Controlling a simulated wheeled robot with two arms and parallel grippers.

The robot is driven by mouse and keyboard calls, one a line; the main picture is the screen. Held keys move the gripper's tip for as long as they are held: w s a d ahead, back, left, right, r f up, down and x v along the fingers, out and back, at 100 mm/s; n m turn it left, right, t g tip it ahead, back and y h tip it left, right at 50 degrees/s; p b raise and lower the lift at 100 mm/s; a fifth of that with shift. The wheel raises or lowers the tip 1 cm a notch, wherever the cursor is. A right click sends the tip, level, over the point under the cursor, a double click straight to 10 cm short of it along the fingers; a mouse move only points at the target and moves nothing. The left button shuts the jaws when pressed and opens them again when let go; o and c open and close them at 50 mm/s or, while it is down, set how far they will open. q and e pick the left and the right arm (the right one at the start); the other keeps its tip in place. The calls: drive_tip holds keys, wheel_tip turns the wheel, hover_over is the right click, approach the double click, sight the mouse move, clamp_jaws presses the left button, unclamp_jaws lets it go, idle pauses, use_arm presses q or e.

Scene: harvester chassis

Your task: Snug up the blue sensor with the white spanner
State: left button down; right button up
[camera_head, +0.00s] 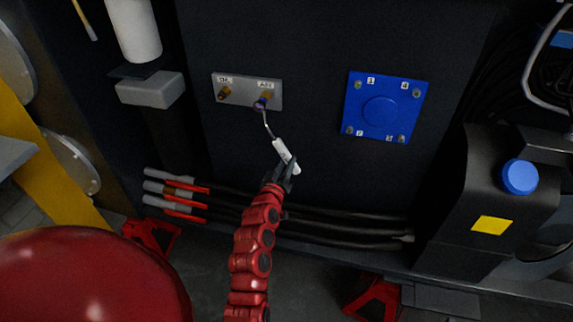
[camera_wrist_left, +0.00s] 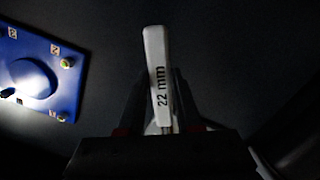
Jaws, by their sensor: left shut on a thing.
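The white spanner (camera_head: 285,154) is held by its handle end in my left gripper (camera_head: 284,175). Its thin metal shaft runs up and left to the blue sensor (camera_head: 261,104). The sensor sits below the right brass fitting on a grey plate (camera_head: 245,93) on the dark wall. The spanner's head is at or very near the sensor; I cannot tell whether it is seated around it. In the left wrist view the white spanner handle (camera_wrist_left: 157,75), marked "22 mm", stands between the fingers of my left gripper (camera_wrist_left: 158,110). The wrist view does not show the sensor. My right gripper is not in view.
A blue square plate (camera_head: 380,105) with numbered corner bolts is right of the grey plate. Dark hoses with red-handled ends (camera_head: 185,190) run along the wall below. A grey box (camera_head: 150,89) juts out at left, and a black housing with a blue cap (camera_head: 519,177) stands at right.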

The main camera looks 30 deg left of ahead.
use_arm(q)
drive_tip(key=shift+w+f, duration=0.1)
drive_tip(key=shift+w, duration=0.25)
idle(0.5)
drive_tip(key=shift+b+x, duration=0.3)
drive_tip(key=shift+x, duration=0.6)
drive_tip(key=shift+a, duration=0.15)
drive_tip(key=a+b, duration=0.1)
drive_tip(key=m+b, duration=0.1)
drive_tip(key=a+f+b, duration=0.1)
drive_tip(key=shift+s+a+f+m+b, duration=0.1)
drive_tip(key=shift+s+a+m+b, duration=0.25)
drive_tip(key=shift+a+m+b, duration=0.05)
